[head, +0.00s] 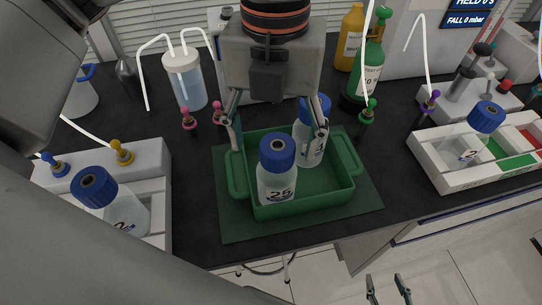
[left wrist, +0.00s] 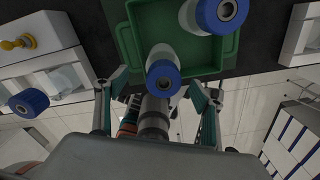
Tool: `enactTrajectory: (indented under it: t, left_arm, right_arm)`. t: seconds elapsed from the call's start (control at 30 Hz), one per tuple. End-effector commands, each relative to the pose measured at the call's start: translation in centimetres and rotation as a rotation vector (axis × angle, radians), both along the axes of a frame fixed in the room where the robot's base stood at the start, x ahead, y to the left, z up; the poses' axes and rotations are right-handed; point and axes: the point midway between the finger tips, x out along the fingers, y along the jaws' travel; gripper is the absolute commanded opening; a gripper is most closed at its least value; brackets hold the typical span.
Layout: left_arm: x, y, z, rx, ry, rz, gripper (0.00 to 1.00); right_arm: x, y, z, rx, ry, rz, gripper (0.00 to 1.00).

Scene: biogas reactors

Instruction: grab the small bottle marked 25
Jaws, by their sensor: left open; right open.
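The small bottle marked 25 (head: 276,184) stands upright with a blue cap in the front part of a green tray (head: 305,206). A second blue-capped bottle (head: 305,150) stands behind it to the right, its label partly covered by a finger. My left gripper (head: 279,139) is open and points down over the tray, its fingers spread to either side of the marked bottle's cap, with no visible contact. In the left wrist view the bottle's cap (left wrist: 163,78) shows between the open fingers (left wrist: 158,84). My right gripper (head: 388,289) is open and empty, low over the floor at the right.
A white rack with a blue-capped bottle (head: 95,188) stands left, another (head: 485,118) right. A clear tubed vessel (head: 186,82) and green (head: 371,60) and yellow (head: 351,38) bottles stand behind. The green mat (head: 240,229) is clear in front of the tray.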

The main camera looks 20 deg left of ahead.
Motion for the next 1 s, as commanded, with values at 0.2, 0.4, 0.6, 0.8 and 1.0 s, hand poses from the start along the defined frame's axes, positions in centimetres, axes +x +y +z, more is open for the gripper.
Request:
enactTrajectory:
  t: [0.2, 0.4, 0.6, 0.8, 1.0]
  left_arm:
    - [0.0, 0.0, -1.6, 0.001, 0.003, -0.002, 0.68]
    - [0.0, -0.2, -3.6, 0.000, 0.004, -0.001, 0.68]
    - [0.0, -0.6, -6.6, 0.000, 0.005, -0.002, 0.68]
    - [0.1, -0.6, -7.9, -0.001, 0.002, 0.000, 0.68]
    - [0.1, -0.6, -7.8, -0.001, 0.001, 0.000, 0.68]
  right_arm:
    - [-0.3, -0.1, -0.5, -0.005, 0.007, 0.003, 0.45]
    - [-0.6, -0.4, -0.8, -0.011, 0.013, 0.004, 0.45]
    - [-0.6, -0.4, -1.0, -0.013, 0.014, 0.004, 0.45]
    - [-0.4, -0.4, -1.0, -0.016, 0.011, 0.004, 0.45]
    - [-0.1, -0.4, -0.8, -0.016, 0.005, 0.004, 0.45]
